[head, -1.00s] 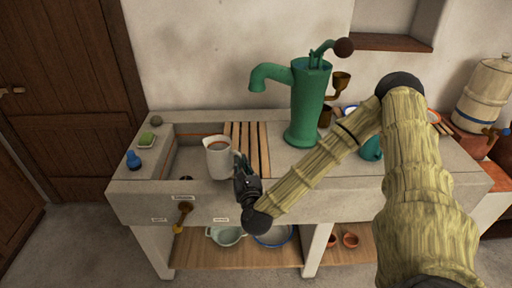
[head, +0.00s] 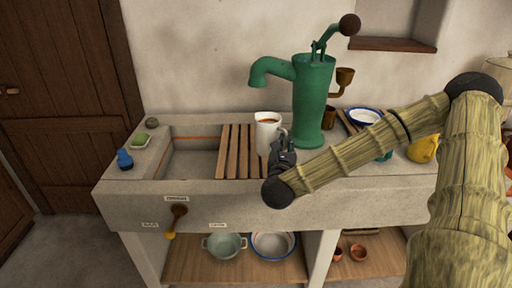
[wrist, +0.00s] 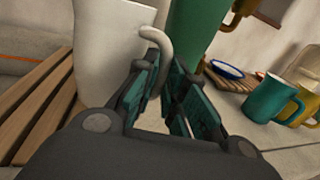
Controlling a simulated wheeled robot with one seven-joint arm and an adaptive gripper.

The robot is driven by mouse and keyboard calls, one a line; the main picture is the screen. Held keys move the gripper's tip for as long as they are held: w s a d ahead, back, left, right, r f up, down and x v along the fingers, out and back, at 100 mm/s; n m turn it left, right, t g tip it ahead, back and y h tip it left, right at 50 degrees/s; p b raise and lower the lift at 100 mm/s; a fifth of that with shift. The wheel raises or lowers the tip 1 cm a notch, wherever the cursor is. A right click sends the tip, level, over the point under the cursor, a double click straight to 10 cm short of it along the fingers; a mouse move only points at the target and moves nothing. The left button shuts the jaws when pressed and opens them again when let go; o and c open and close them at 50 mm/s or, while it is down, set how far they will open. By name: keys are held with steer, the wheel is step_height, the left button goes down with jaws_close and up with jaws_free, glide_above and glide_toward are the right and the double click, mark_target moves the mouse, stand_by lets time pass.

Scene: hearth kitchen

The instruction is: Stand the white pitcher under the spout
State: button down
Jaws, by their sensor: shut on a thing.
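The white pitcher (head: 266,136) is upright over the right end of the wooden slats, just left of the green pump's body. My gripper (head: 283,150) is at its right side, shut on its handle. In the wrist view the pitcher (wrist: 105,50) fills the upper left, and its curved handle (wrist: 155,48) runs down between my gripper's fingers (wrist: 168,95). Brown liquid or a dark inside shows at its rim. The pump's spout (head: 258,82) hangs above and slightly left of the pitcher. I cannot tell whether the pitcher's base touches the slats.
The green pump (head: 313,100) stands close right of the pitcher. The wooden slats (head: 236,152) lie across the stone sink (head: 190,160), whose left part is open. A teal mug (wrist: 268,102), a yellow mug (head: 423,148) and a blue-rimmed bowl (head: 364,117) stand to the right.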

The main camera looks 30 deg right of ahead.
mark_target(265, 152)
steer(key=shift+w+d, duration=0.3)
steer(key=shift+w+d+f+p, duration=0.55)
steer(key=shift+w+d+f, duration=0.25)
steer(key=shift+w, duration=1.65)
steer(key=shift+w+d+f+p, duration=0.65)
steer(key=shift+w+f, duration=0.2)
steer(key=shift+w, duration=1.55)
steer(key=shift+w+d+f+p, duration=0.5)
steer(key=shift+w+d+f, duration=0.3)
steer(key=shift+w, duration=1.65)
steer(key=shift+a+f, duration=0.1)
steer(key=c, duration=1.5)
jaws_free()
steer(key=b+v, duration=0.2)
steer(key=v, duration=0.8)
steer(key=shift+s+a+b, duration=0.15)
steer(key=shift+a+b, duration=0.1)
steer(key=shift+b, duration=0.1)
steer(key=shift+v, duration=0.75)
